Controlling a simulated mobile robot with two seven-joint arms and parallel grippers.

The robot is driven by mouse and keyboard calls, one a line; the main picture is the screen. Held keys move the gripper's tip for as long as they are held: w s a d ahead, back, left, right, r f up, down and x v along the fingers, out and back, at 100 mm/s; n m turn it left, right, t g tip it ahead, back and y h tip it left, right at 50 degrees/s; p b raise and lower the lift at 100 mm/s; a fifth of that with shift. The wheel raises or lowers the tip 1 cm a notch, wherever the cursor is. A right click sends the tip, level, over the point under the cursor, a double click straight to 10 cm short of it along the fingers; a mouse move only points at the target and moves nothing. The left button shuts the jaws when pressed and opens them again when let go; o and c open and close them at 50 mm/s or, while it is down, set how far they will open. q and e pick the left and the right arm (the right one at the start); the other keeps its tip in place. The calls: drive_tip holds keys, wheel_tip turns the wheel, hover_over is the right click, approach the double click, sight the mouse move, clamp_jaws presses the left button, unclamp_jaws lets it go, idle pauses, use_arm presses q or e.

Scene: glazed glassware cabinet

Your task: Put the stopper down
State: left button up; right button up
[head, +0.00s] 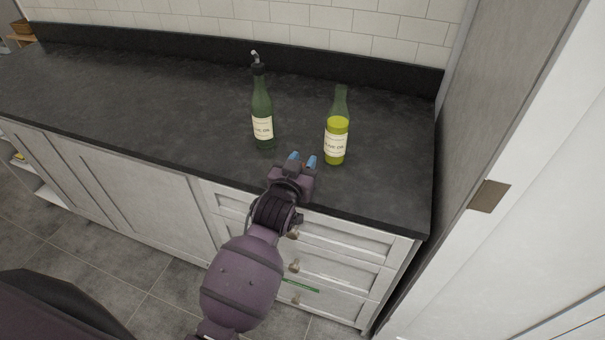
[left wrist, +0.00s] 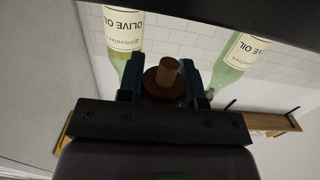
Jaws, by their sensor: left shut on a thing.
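My left gripper (head: 302,161) is over the front edge of the counter, just in front of the clear-necked bottle. Its blue fingers are shut on the stopper (left wrist: 167,72), a brown round piece with a lighter cork-coloured stub, seen in the left wrist view. The stopper is not visible in the head view. The clear-necked olive oil bottle (head: 337,139) holds yellow-green oil, stands upright and has an open top. My right gripper is not in view.
A dark green oil bottle (head: 262,117) with a pourer stands upright to the left. The dark counter (head: 150,95) is bare left of it. A tall grey panel (head: 490,110) closes off the right side. White drawers (head: 345,240) with knobs are below.

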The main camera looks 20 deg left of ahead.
use_arm(q)
drive_tip(key=shift+f, duration=1.75)
drive_tip(key=shift+f, duration=0.15)
drive_tip(key=o, duration=1)
